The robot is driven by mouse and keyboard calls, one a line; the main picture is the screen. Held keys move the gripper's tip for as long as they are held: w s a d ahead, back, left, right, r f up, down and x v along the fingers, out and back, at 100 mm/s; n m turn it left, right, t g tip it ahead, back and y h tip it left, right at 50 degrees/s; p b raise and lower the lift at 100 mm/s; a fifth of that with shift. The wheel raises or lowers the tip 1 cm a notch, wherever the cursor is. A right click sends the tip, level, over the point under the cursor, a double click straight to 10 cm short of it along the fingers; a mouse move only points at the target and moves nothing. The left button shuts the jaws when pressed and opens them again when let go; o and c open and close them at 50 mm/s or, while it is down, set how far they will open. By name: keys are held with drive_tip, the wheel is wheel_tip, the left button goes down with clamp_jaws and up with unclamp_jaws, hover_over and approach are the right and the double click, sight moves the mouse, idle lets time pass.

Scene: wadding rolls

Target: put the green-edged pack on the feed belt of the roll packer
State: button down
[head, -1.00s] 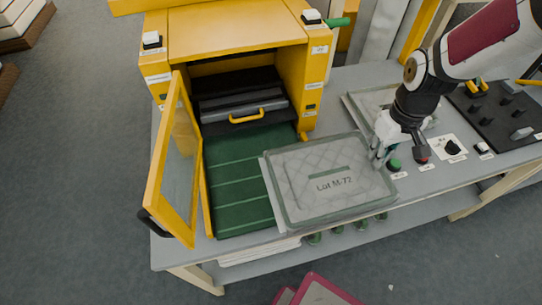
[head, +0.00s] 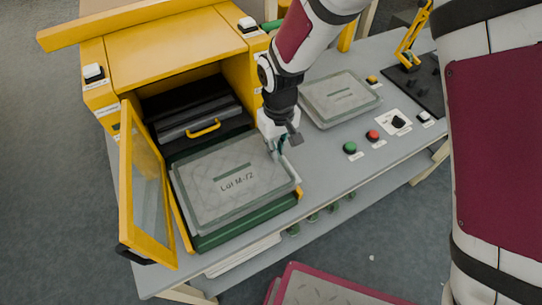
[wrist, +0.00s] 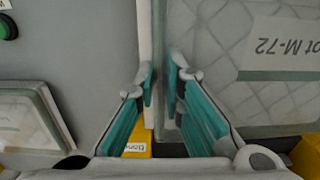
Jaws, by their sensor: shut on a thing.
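The green-edged pack (head: 233,186), labelled Lot M-72, is a flat quilted grey-white pack with a pale green rim. It lies level over the green feed belt (head: 250,214) of the yellow roll packer (head: 180,50); I cannot tell whether it touches the belt. My gripper (head: 279,145) is shut on the pack's right edge. In the wrist view the teal-padded fingers (wrist: 160,90) are on either side of the pack's edge (wrist: 215,130). Most of the belt is hidden under the pack.
The packer's yellow-framed door (head: 148,190) stands open at the left of the belt. Another similar pack (head: 340,97) lies on the grey table to the right. Green (head: 350,148) and red (head: 373,135) buttons and a black knob (head: 399,122) are on the table. A red-edged pack (head: 320,287) is below in front.

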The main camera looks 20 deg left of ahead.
drive_tip(key=f, duration=0.1)
drive_tip(key=a+f+p, duration=0.1)
drive_tip(key=shift+s+f, duration=0.3)
drive_tip(key=shift+s, duration=0.1)
drive_tip(key=shift+w+f, duration=0.1)
drive_tip(key=shift+f, duration=1.05)
drive_tip(key=c, duration=1.7)
unclamp_jaws()
wheel_tip(320, 180, up, 13)
drive_tip(key=shift+r+b, duration=0.15)
drive_tip(key=shift+b, duration=0.45)
